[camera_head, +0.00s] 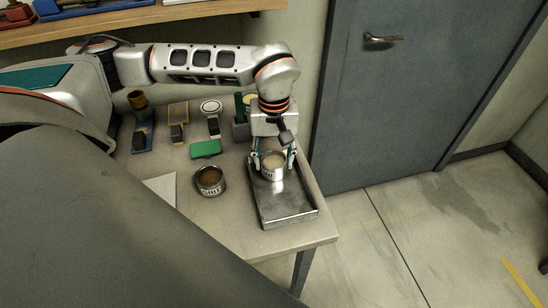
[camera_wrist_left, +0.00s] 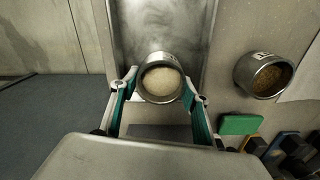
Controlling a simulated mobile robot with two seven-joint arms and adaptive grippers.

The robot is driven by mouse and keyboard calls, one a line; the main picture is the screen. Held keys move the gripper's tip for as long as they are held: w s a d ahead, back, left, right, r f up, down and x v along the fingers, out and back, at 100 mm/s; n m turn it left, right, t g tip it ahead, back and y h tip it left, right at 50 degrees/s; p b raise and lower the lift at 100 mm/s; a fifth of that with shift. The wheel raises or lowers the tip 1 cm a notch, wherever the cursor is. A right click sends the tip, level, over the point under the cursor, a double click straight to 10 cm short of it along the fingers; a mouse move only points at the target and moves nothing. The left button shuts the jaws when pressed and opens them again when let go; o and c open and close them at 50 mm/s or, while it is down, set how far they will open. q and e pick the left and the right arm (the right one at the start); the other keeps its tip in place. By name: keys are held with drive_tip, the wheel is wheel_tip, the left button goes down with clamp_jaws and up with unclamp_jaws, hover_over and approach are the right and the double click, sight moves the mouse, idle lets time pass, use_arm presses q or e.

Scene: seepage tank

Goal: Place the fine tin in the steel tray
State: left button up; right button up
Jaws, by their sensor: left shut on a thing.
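My left gripper (camera_head: 273,160) is shut on a tin of pale, fine grains, the fine tin (camera_head: 274,173). The tin is upright, between the fingers, over the far end of the steel tray (camera_head: 288,209); I cannot tell whether its base touches the tray floor. The left wrist view shows the tin (camera_wrist_left: 161,82) between the green-padded fingers, with the bare tray floor (camera_wrist_left: 158,28) beyond. My right gripper is not in view.
A second tin with brown contents (camera_head: 210,181) stands on the table (camera_head: 230,235) left of the tray. A green block (camera_head: 205,149) and several small tools stand behind it. The tray's near half is empty. A grey door (camera_head: 410,90) is at the right.

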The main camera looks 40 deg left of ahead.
sight(274, 162)
use_arm(q)
drive_tip(key=o, duration=0.9)
drive_tip(key=shift+f, duration=0.1)
wheel_tip(274, 162, up, 12)
drive_tip(key=shift+r+p, duration=0.2)
drive_tip(key=shift+p, duration=0.1)
idle(0.3)
